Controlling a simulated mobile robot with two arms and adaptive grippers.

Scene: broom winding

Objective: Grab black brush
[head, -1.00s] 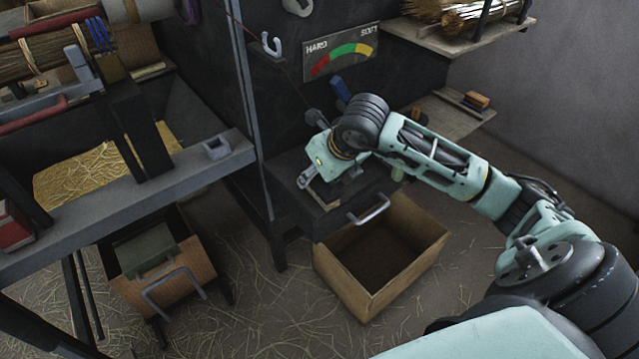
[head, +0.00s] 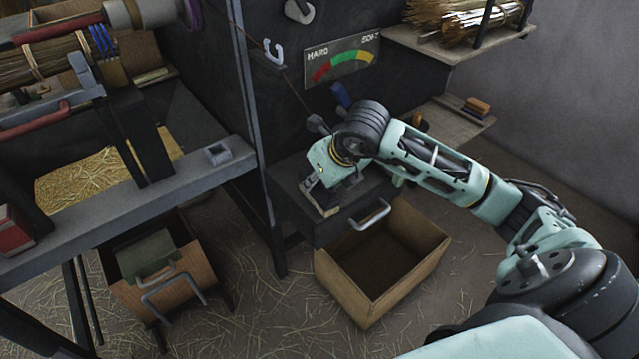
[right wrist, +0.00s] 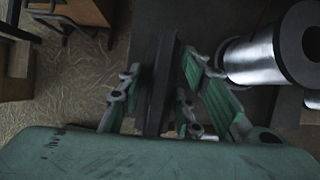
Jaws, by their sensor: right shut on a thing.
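The black brush (right wrist: 163,75) shows in the right wrist view as a long dark bar between the two green fingers. My right gripper (right wrist: 158,98) is shut on it. In the head view my right gripper (head: 328,178) is over the dark ledge of the machine, and the brush (head: 321,200) shows below it with a pale lower edge. The gripper and wrist hide part of the brush. I cannot tell whether its lower edge touches the ledge. My left gripper is not in view.
An open wooden box (head: 385,265) stands on the straw-strewn floor below the ledge's drawer handle (head: 370,215). A metal cylinder (right wrist: 265,58) is close to the right finger in the right wrist view. A metal frame (head: 130,210) fills the left. A hard-soft gauge (head: 342,62) is behind.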

